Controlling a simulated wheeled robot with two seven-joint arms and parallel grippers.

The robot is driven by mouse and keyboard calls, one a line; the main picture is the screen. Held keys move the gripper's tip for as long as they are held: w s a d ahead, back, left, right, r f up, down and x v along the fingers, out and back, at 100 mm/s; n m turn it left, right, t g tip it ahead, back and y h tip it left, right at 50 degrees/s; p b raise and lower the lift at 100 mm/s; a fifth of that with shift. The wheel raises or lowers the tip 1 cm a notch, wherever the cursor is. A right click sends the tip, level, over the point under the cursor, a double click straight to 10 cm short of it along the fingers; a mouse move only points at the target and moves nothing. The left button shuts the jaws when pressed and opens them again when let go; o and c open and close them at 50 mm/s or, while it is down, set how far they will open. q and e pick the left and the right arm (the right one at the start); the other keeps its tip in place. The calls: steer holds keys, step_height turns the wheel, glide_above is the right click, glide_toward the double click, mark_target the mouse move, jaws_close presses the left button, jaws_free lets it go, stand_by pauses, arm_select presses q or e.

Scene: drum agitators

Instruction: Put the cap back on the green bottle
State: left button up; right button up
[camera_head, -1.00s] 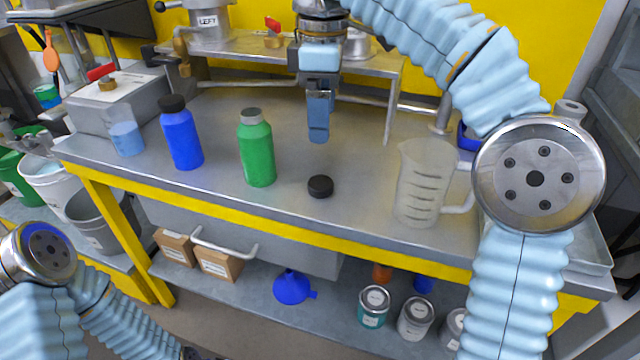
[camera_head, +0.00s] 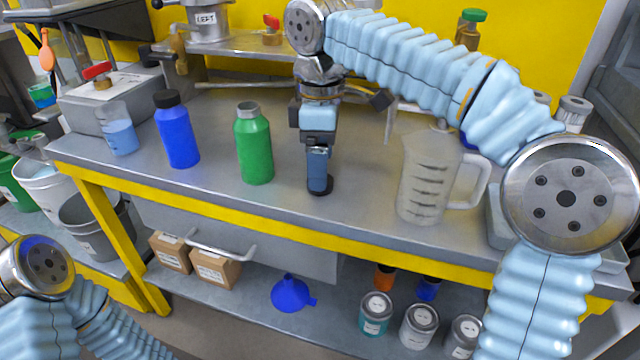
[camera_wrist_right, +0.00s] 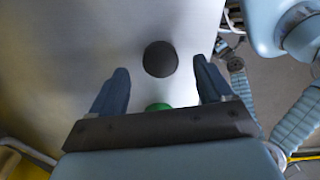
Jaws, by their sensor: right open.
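The green bottle (camera_head: 253,146) stands upright and uncapped on the workbench, its grey neck bare. A black cap (camera_wrist_right: 160,59) lies on the bench to its right; in the head view its edge (camera_head: 320,191) shows below my right gripper (camera_head: 319,183). My right gripper points down and is open. In the right wrist view the cap sits between the two spread fingertips (camera_wrist_right: 161,64), with a gap visible on each side. A small green patch shows at the gripper's base in that view. My left gripper is out of view.
A blue bottle (camera_head: 177,132) with a black cap and a beaker (camera_head: 117,133) of blue liquid stand left of the green bottle. A clear measuring jug (camera_head: 424,180) stands right of my right gripper. A raised metal shelf (camera_head: 240,70) runs behind.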

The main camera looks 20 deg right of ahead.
steer(key=shift+f, duration=1.45)
steer(key=c, duration=1.1)
